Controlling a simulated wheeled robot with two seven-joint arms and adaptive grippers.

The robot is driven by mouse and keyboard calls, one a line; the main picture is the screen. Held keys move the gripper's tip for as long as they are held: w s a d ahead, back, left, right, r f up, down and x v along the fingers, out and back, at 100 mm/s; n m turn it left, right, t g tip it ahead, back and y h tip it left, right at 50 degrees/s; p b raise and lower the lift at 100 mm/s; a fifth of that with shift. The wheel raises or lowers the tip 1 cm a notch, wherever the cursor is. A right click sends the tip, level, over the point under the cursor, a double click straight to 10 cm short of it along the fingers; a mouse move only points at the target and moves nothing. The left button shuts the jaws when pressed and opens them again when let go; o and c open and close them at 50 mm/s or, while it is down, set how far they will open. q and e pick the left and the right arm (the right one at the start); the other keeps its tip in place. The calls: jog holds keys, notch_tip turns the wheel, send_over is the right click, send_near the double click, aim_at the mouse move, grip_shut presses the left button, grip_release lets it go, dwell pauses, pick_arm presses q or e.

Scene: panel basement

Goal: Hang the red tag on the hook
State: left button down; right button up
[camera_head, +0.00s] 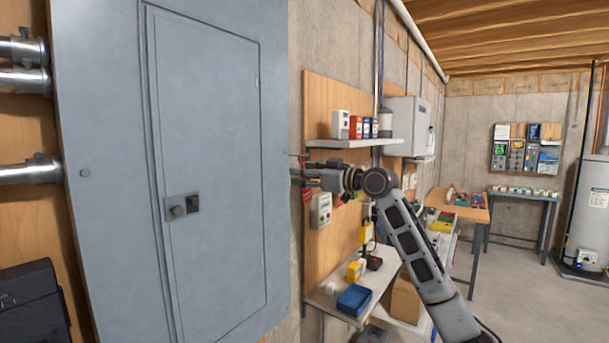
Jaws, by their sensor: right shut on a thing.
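My right gripper (303,178) is reached out to the wooden backboard beside the grey electrical panel. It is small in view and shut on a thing. A small red piece, which looks like the red tag (307,195), shows just below the fingertips. Another bit of red shows just above them. The grip itself is too small to see clearly. I cannot make out the hook; the wrist and forearm cover part of the board. My left gripper is not in view.
The closed grey panel (207,150) fills the left. A shelf (352,143) with small boxes is above my right gripper. A white device (320,211) is on the board below. A lower shelf holds a blue bin (354,299). Open floor (520,305) lies at right.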

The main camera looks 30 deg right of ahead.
jog(key=o, duration=0.8)
jog(key=v, duration=1.2)
dwell(0.4)
jog(key=shift+f, duration=0.1)
dwell(0.6)
